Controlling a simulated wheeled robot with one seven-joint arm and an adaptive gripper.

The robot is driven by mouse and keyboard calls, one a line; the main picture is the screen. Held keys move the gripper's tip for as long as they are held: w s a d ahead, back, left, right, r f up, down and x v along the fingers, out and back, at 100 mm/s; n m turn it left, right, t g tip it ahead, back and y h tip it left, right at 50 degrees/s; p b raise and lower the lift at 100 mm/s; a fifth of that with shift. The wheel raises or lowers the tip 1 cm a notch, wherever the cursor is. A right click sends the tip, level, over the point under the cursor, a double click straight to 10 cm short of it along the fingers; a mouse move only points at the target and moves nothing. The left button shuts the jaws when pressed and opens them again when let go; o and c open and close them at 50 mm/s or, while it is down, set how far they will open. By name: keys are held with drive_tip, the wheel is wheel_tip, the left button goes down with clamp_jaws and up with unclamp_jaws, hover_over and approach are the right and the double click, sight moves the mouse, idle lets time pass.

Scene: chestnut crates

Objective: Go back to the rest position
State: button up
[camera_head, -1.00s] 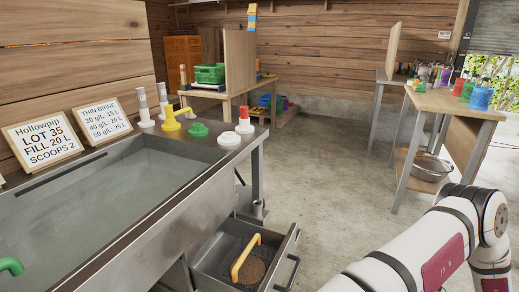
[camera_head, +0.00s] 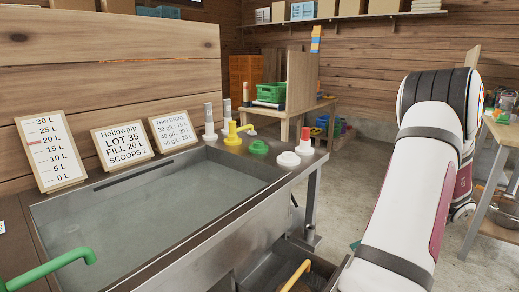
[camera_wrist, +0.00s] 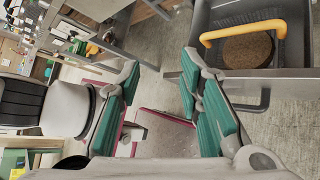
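My gripper (camera_wrist: 160,78) shows in the wrist view with its two green-padded fingers apart. Nothing is held between them; bare floor and a dark red panel show through the gap. In the head view my white arm rises at the right and bends at its top, and the gripper itself is mostly hidden behind it. An open grey drawer (camera_wrist: 265,83) with a yellow handle and a round brown disc lies to the right of the fingers, apart from them.
The steel sink basin (camera_head: 240,222) with its valves (camera_head: 233,135) fills the left. Sign boards (camera_head: 122,142) stand behind it. A bench with a green crate (camera_head: 271,92) stands at the back. A table (camera_head: 497,135) is at the right, past my arm. Concrete floor (camera_head: 345,185) is clear between.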

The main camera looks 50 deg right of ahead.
drive_tip(key=w+a+r+n+g, duration=0.3)
drive_tip(key=w+a+r+n, duration=0.15)
drive_tip(key=a, duration=0.25)
drive_tip(key=w+a+r+n+g, duration=0.2)
drive_tip(key=w+a+r+n, duration=0.1)
drive_tip(key=a+n, duration=0.3)
drive_tip(key=w+a+r+n+g, duration=0.3)
drive_tip(key=a+r+n, duration=0.15)
drive_tip(key=a, duration=0.25)
drive_tip(key=s+a+n+h, duration=0.5)
drive_tip(key=a+n, duration=0.3)
drive_tip(key=n, duration=0.3)
drive_tip(key=s+a+n+h, duration=0.45)
drive_tip(key=a+n, duration=0.35)
drive_tip(key=n, duration=0.2)
wheel_tip(320, 180, up, 31)
drive_tip(key=t+p, duration=0.3)
drive_tip(key=p, duration=2.6)
drive_tip(key=shift+s+t, duration=0.4)
drive_tip(key=shift+d+y, duration=0.15)
drive_tip(key=shift+y, duration=0.1)
